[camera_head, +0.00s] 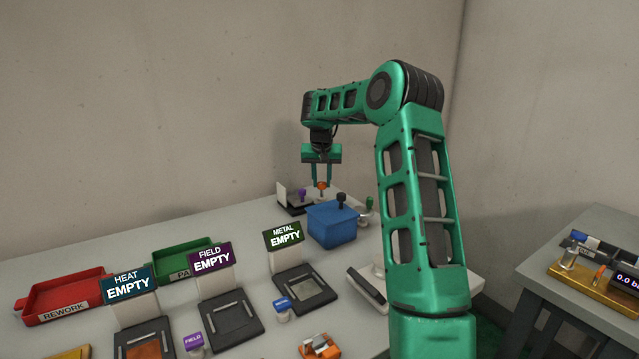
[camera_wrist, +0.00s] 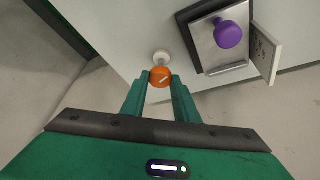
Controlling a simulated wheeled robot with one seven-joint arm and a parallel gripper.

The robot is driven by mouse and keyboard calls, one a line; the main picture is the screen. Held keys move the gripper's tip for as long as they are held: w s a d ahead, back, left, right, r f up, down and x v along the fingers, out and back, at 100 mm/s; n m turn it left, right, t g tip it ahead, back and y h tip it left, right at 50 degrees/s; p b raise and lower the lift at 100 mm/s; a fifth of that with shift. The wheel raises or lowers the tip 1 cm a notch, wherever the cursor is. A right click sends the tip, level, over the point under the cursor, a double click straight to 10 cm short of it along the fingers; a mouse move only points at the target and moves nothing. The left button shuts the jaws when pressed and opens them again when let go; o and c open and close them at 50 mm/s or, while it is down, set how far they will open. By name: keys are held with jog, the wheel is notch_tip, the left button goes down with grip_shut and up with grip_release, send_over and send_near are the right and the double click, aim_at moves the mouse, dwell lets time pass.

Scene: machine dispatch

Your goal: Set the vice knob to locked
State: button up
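An orange round knob (camera_wrist: 160,78) with a white line across its top sits between the fingertips of my gripper (camera_wrist: 160,82) in the wrist view. The fingers flank it on both sides with no clear gap. A pale round piece (camera_wrist: 162,57) shows just beyond it. In the head view my gripper (camera_head: 321,182) points down over the back of the bench, with the orange knob (camera_head: 321,187) at its tips. A purple knob (camera_wrist: 228,34) stands on a metal plate beside it. No label names the vice knob, and no locked mark is readable.
A blue box (camera_head: 331,226) with a black knob stands just in front of my gripper. A green knob (camera_head: 369,203) is to its right. Red (camera_head: 65,296) and green (camera_head: 182,262) trays and several signed stations fill the bench's left and front.

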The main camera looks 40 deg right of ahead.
jog(key=shift+w+a+m+g+h, duration=0.15)
jog(key=shift+a+m+g+h, duration=0.15)
jog(key=shift+m, duration=0.6)
jog(key=shift+r+m+g+h, duration=0.1)
jog(key=shift+m+g+h, duration=0.2)
jog(key=shift+m, duration=1)
jog(key=o, duration=1.1)
jog(key=shift+d, duration=0.1)
jog(key=shift+c, duration=0.2)
jog(key=v, duration=1)
jog(key=shift+r, duration=0.35)
jog(key=shift+w, duration=0.1)
